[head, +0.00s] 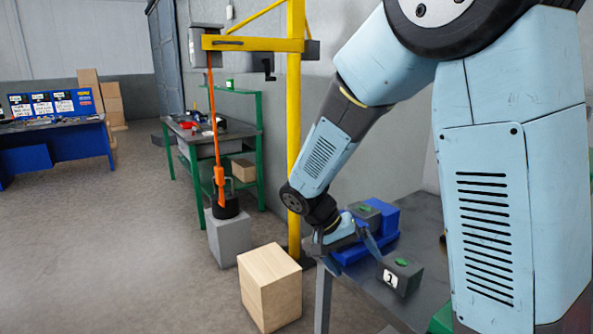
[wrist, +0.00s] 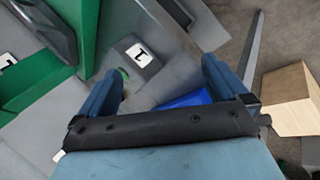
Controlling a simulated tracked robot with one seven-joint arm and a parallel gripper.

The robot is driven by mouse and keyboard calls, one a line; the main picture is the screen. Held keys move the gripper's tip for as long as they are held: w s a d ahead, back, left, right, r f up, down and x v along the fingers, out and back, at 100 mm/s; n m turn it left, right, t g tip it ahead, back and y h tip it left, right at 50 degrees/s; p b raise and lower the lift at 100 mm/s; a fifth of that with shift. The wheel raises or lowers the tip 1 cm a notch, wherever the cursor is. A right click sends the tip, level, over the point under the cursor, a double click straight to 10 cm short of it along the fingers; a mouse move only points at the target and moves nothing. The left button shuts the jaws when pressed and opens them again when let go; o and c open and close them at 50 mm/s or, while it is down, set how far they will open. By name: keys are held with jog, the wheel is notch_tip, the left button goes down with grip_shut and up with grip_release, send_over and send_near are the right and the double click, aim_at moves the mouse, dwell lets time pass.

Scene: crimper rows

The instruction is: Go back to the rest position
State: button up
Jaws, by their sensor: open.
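My gripper (head: 352,240) reaches down over the left end of the grey table (head: 425,232) in the head view. In the wrist view my gripper (wrist: 165,95) has its two blue fingers spread wide, with nothing between them held. A dark block with a white numbered label and a green top (head: 400,275) stands on the table just right of the fingers. It also shows in the wrist view (wrist: 138,57), beyond the fingers and apart from them. A blue container (head: 385,215) with another dark block (head: 366,213) stands behind my gripper.
A wooden box (head: 270,287) stands on the floor left of the table. A yellow hoist post (head: 294,130) rises behind it, with an orange strap over a grey block (head: 229,238). A green workbench (head: 215,138) and a blue desk (head: 55,143) stand farther back. Open floor lies left.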

jog(key=s+d+r+n+t+y, duration=0.1)
jog(key=s+d+r+t+y, duration=0.2)
jog(key=s+d+r, duration=0.2)
jog(key=s+d+r+t+y, duration=0.3)
jog(key=s+d+r, duration=0.2)
jog(key=s+r, duration=0.5)
jog(key=shift+d+r+n+y, duration=0.2)
jog(key=shift+r+n+y, duration=0.2)
jog(key=shift+r, duration=0.75)
jog(key=shift+s, duration=0.1)
